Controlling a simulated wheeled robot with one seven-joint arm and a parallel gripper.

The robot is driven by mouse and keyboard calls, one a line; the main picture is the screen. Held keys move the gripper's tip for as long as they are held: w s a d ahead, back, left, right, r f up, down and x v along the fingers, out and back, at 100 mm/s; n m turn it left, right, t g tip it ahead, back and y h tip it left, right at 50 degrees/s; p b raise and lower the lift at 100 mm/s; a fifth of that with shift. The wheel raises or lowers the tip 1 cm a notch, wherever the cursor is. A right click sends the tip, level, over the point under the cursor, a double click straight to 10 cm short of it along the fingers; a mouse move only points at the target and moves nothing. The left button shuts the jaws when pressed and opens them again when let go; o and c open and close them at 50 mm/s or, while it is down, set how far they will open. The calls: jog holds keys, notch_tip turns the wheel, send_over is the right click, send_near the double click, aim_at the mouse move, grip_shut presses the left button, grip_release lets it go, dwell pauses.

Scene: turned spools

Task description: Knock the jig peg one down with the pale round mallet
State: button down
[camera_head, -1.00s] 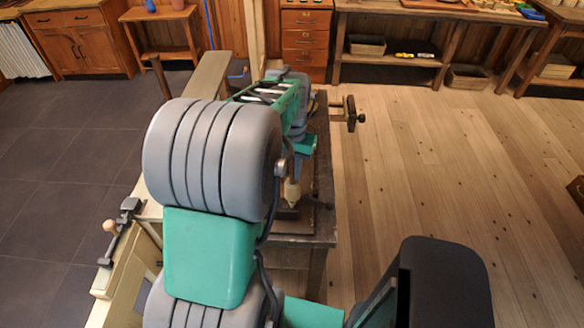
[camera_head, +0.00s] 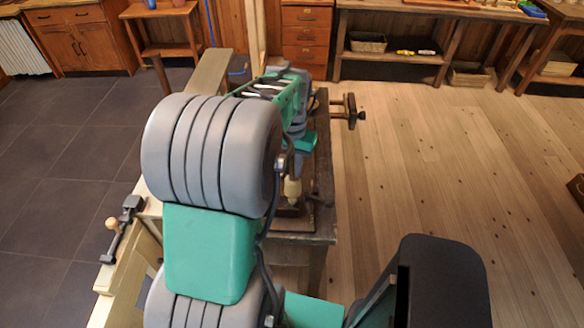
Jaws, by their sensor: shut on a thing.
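My gripper (camera_head: 297,168) is at the far end of my arm, over the dark workbench (camera_head: 322,215); my own arm hides most of it, including its fingertips. A pale turned piece, seemingly the pale round mallet (camera_head: 292,189), shows just below it, upright and narrowing downward. My gripper is shut on it. A dark block, probably the jig (camera_head: 288,210), lies on the bench right under the pale piece. I cannot make out the jig peg one, and I cannot tell whether the mallet touches anything.
A clamp or vise with a dark handle (camera_head: 351,112) juts from the bench's right side. A pale bench (camera_head: 130,262) with a wooden-knobbed tool (camera_head: 113,225) stands at the left. Open plank floor (camera_head: 430,170) lies to the right. Shelves and cabinets line the back wall.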

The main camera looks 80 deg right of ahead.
aim_at(292, 182)
jog(key=shift+f, duration=0.1)
jog(key=shift+f+b, duration=1.4)
jog(key=shift+f, duration=0.65)
jog(key=shift+r+p, duration=1.25)
jog(key=shift+r, duration=0.55)
notch_tip(292, 182, up, 6)
jog(key=p, duration=0.4)
jog(key=shift+s, duration=0.15)
